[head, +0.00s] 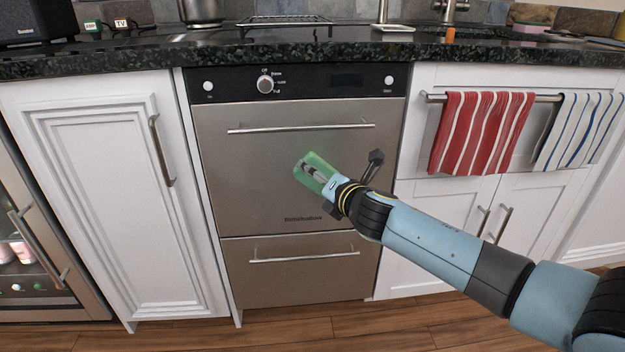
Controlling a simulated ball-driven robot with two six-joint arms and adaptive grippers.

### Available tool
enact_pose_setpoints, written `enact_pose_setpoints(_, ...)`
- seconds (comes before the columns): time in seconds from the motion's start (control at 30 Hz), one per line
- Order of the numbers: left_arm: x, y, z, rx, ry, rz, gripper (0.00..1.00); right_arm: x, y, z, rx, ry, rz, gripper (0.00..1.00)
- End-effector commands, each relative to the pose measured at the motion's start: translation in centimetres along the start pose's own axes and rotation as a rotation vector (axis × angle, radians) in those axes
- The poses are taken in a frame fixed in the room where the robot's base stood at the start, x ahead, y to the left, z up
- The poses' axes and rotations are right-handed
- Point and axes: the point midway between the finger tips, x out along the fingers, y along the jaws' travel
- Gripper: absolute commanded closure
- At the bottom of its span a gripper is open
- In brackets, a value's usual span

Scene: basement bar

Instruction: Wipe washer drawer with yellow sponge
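The washer drawer is a brushed-metal front (250,160) with a bar handle and a black control strip, shut, in the middle of the head view. A second metal drawer (300,280) is shut below it. My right gripper (345,172) is in front of the upper drawer, below its handle. No yellow sponge is clearly visible. My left gripper is out of view.
A dark stone counter (300,48) runs above the drawers, with a rack (285,20), a pot (202,10) and a sink area. Red (480,132) and blue-striped (580,130) towels hang on a rail at right. White cabinets flank the washer. Wooden floor shows in front.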

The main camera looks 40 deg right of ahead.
Motion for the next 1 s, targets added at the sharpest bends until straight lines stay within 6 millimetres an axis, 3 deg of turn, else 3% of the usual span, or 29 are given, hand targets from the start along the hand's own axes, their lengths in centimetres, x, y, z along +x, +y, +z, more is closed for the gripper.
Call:
enact_pose_setpoints(0.3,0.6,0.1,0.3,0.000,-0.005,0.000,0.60,-0.7,-2.2,1.9,-0.002,-0.001,-0.004,0.45)
enact_pose_setpoints(1.0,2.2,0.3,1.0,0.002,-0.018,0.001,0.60,-2.1,-5.4,4.7,-0.002,-0.002,-0.007,0.45)
